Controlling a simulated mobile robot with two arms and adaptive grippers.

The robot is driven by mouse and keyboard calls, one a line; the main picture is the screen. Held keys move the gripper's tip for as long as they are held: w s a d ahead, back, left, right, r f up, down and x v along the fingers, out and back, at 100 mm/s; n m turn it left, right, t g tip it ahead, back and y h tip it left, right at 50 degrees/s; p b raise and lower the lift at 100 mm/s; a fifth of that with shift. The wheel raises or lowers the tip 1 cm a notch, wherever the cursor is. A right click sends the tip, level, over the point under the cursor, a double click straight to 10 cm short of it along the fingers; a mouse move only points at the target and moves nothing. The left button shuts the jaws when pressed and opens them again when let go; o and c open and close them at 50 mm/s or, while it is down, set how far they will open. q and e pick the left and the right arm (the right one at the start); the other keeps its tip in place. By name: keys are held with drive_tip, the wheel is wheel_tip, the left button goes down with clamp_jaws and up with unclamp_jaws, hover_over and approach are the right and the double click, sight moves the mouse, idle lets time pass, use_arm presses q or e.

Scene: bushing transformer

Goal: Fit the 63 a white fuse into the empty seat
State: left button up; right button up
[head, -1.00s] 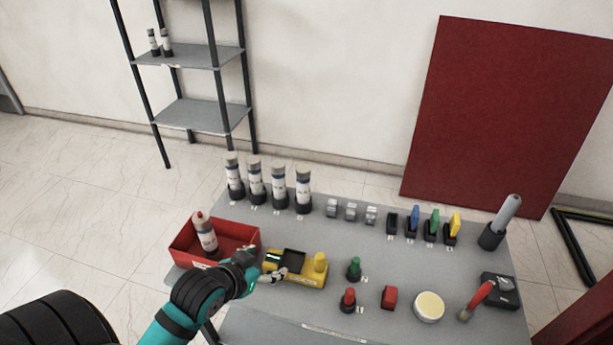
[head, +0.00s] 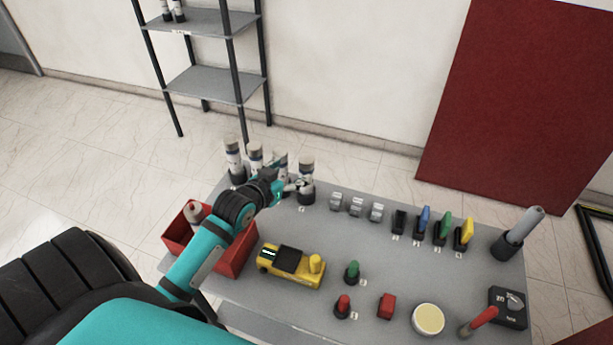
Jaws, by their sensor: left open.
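Several white cylinders with grey tops and black bases stand in a row at the table's back left. The rightmost cylinder (head: 307,170) is upright. My left gripper (head: 299,185) is open at the front left of it; I cannot tell whether they touch. My left arm and gripper partly hide the other cylinders. Another white cylinder (head: 194,211) leans in the red bin (head: 176,235), partly behind my arm. A black holder (head: 399,221) with no coloured piece stands left of the blue, green and yellow ones. Ratings are too small to read. My right gripper is out of view.
Three small grey pieces (head: 356,206) stand along the back. A yellow device (head: 290,266), green knob (head: 352,270), red knob (head: 342,305), red block (head: 386,306), round cream disc (head: 428,319) and black meter (head: 508,307) occupy the front. The grey table (head: 395,268) is bare mid-right.

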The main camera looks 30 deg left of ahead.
sight(302, 163)
use_arm(q)
drive_tip(key=x, duration=0.4)
drive_tip(key=shift+w+f, duration=0.1)
drive_tip(key=shift+w, duration=0.15)
drive_tip(key=shift+w+p, duration=0.25)
drive_tip(key=shift+p, duration=0.2)
drive_tip(key=p+x, duration=0.1)
drive_tip(key=x, duration=0.4)
drive_tip(key=shift+s, duration=0.1)
drive_tip(key=shift+c, duration=0.4)
clamp_jaws()
drive_tip(key=shift+r, duration=0.2)
